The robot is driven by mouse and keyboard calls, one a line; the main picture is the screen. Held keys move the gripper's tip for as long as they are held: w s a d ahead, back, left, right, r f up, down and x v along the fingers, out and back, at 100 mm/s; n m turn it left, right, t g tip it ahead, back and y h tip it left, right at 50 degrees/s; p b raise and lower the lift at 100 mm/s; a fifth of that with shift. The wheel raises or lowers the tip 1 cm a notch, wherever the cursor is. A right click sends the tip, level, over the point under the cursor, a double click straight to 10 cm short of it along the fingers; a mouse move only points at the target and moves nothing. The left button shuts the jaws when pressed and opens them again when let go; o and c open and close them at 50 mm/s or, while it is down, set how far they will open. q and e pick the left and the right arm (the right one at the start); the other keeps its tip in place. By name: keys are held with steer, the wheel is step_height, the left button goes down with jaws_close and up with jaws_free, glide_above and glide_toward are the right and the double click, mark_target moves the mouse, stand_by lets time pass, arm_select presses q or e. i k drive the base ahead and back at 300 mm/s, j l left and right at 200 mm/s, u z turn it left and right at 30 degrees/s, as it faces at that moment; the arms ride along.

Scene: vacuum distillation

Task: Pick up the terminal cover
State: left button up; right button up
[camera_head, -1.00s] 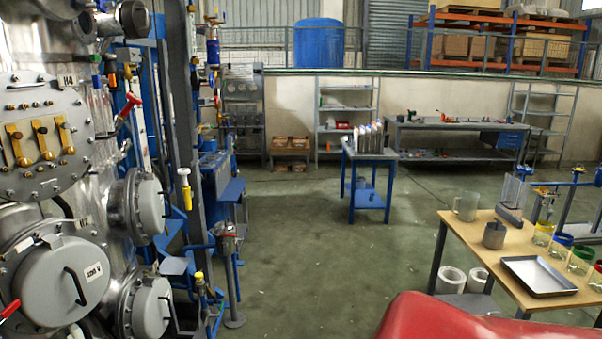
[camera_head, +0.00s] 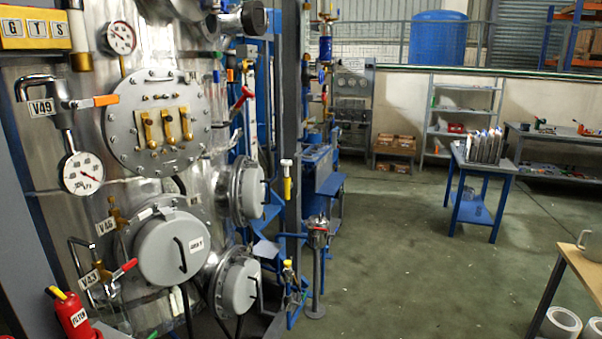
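No thing in view is clearly marked as the terminal cover. Grey round covers with dark handles sit on the side of a large metal vessel at the left. The largest cover (camera_head: 160,252) bears a small label that I cannot read. A smaller cover (camera_head: 250,190) sits to its upper right, and another cover (camera_head: 238,288) to its lower right. Above the largest, a bolted round plate (camera_head: 125,145) is uncovered and shows several brass terminals (camera_head: 167,126). Neither of my grippers is in view.
A blue table (camera_head: 478,212) stands farther back. A wooden table (camera_head: 590,275) edges in at the right. The floor (camera_head: 400,270) between is open.

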mark_target(172, 246)
steer(key=u, duration=0.3)
steer(key=i+l+u, duration=0.15)
steer(key=u, duration=0.2)
steer(key=i+l+u, duration=0.1)
steer(key=l+u, duration=0.55)
steer(key=i+l+u, duration=0.15)
steer(key=l, duration=0.85)
steer(key=i+l+u, duration=0.15)
steer(key=l, duration=0.85)
steer(key=i+l+u, duration=0.2)
steer(key=l, duration=0.8)
steer(key=i+j, duration=0.25)
steer(key=j, duration=0.15)
